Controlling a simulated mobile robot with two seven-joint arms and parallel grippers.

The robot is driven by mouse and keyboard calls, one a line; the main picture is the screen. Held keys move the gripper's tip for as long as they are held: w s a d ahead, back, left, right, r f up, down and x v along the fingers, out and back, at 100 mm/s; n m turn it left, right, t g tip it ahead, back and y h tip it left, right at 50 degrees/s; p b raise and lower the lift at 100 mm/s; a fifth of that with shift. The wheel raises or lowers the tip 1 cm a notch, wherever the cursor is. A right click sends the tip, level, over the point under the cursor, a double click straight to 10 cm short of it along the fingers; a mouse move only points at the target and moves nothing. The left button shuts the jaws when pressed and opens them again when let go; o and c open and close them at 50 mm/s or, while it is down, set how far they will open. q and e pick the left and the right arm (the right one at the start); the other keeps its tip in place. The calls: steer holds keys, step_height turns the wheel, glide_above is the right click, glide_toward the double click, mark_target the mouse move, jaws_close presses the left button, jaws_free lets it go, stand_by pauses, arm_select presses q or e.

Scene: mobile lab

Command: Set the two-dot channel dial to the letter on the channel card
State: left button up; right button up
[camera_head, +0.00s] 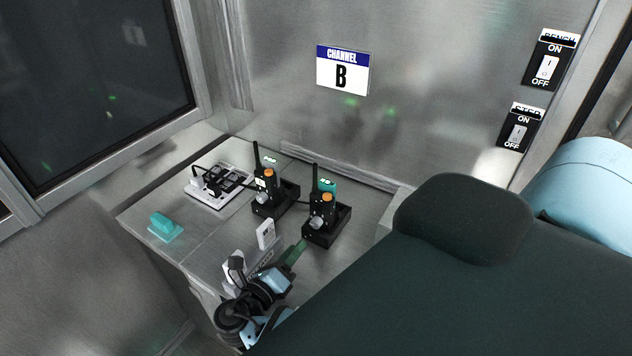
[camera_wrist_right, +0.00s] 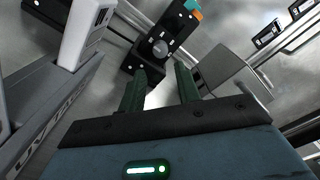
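The channel card (camera_head: 342,72) on the metal wall reads "CHANNEL B". Two black radios stand on the counter in black bases, a left radio (camera_head: 266,186) and a right radio (camera_head: 323,205), each with a grey dial and an orange top knob. My right gripper (camera_head: 296,246) is just in front of the right radio. In the right wrist view my gripper (camera_wrist_right: 161,76) is open, with nothing between its green fingers. A round grey dial (camera_wrist_right: 160,48) shows beyond the fingertips, apart from them. My left gripper is out of view.
A white boxy device (camera_head: 266,234) in a grey holder stands close left of my right gripper, also at left in the wrist view (camera_wrist_right: 86,35). A power strip (camera_head: 207,196) and a teal item (camera_head: 164,226) lie further left. A dark green padded seat (camera_head: 465,220) fills the right.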

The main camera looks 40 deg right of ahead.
mark_target(314, 225)
arm_select(q)
steer(key=shift+a, duration=0.1)
arm_select(e)
steer(key=shift+w+d+r, duration=0.1)
steer(key=shift+d, duration=0.25)
arm_select(q)
steer(key=shift+w+r, duration=0.35)
arm_select(e)
steer(key=shift+x, duration=3.55)
steer(key=c, duration=0.7)
